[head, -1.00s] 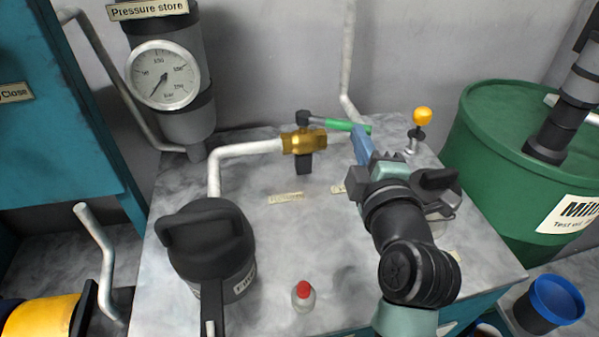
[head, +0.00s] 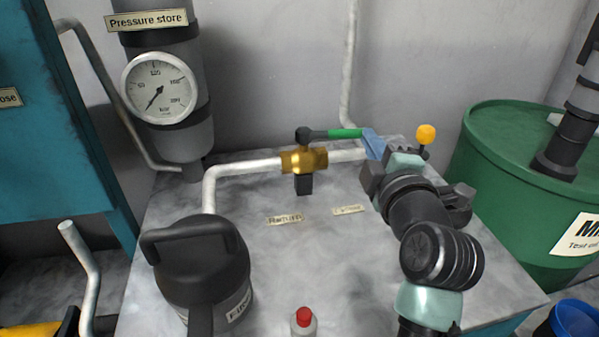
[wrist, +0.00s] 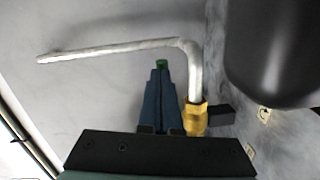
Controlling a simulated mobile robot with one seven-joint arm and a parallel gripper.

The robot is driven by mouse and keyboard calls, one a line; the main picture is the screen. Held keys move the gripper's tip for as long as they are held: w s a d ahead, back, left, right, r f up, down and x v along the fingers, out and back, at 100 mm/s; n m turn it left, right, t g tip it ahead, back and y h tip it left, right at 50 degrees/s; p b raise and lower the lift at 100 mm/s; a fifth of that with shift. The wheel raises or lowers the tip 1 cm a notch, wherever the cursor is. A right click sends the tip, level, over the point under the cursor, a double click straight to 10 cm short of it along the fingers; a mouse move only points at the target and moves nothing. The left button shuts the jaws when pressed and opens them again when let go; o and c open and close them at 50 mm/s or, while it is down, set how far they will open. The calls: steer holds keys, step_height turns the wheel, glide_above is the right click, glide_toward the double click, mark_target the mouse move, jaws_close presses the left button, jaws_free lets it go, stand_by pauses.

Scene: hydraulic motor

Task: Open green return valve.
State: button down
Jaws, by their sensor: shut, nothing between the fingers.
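The return valve is a brass body (head: 312,160) on a white pipe, with a black hub and a green-gripped lever (head: 345,133) on top. The lever points right, roughly along the pipe. A "Return" label (head: 285,219) lies in front. My gripper (head: 373,144) is shut and empty, with its blue fingers at the lever's free end. The brass body (wrist: 196,118) is right of the fingers. I cannot tell whether they touch the lever.
A yellow-orange knob (head: 426,134) rises just right of my gripper. A green drum (head: 525,150) stands at the right. The middle of the bench is clear.

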stand_by(0.4)
steer(key=s+d, duration=0.1)
steer(key=s, duration=1.1)
steer(key=shift+s+d+r, duration=0.35)
steer(key=shift+s+d, duration=0.05)
